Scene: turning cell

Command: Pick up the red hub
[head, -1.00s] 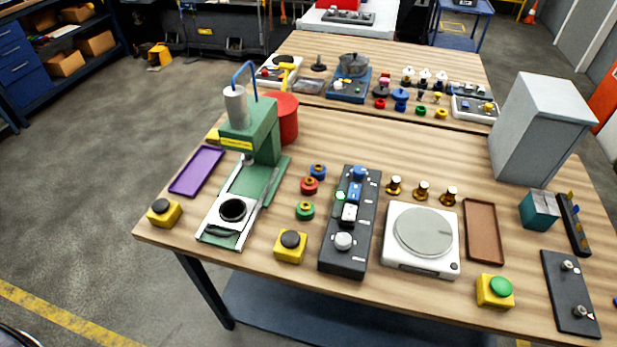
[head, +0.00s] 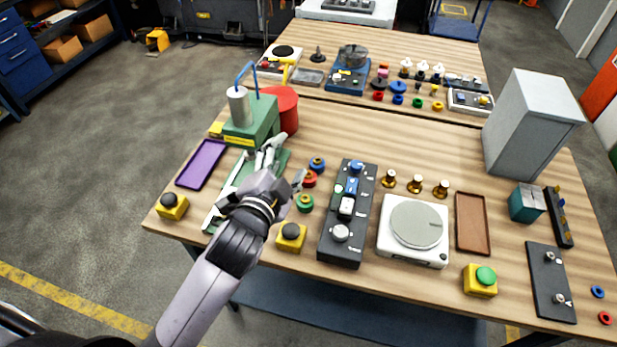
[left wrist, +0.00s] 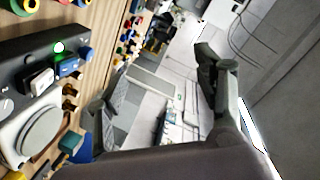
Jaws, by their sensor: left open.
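The red hub (head: 309,179) stands on the wooden table beside the green press (head: 258,125), between a blue hub (head: 317,163) and a green hub (head: 305,202). My left gripper (head: 284,162) is open and empty, above the table just left of the red hub, in front of the press. In the left wrist view, my left gripper's open fingers (left wrist: 155,85) have nothing between them. Hubs show cut off at that view's top left edge, with the green hub (left wrist: 24,5) clearest. My right gripper is not in view.
A dark control box (head: 347,215) with knobs stands right of the hubs, and a yellow button box (head: 291,237) in front. A white scale (head: 413,232) and several brass parts (head: 415,186) are further right.

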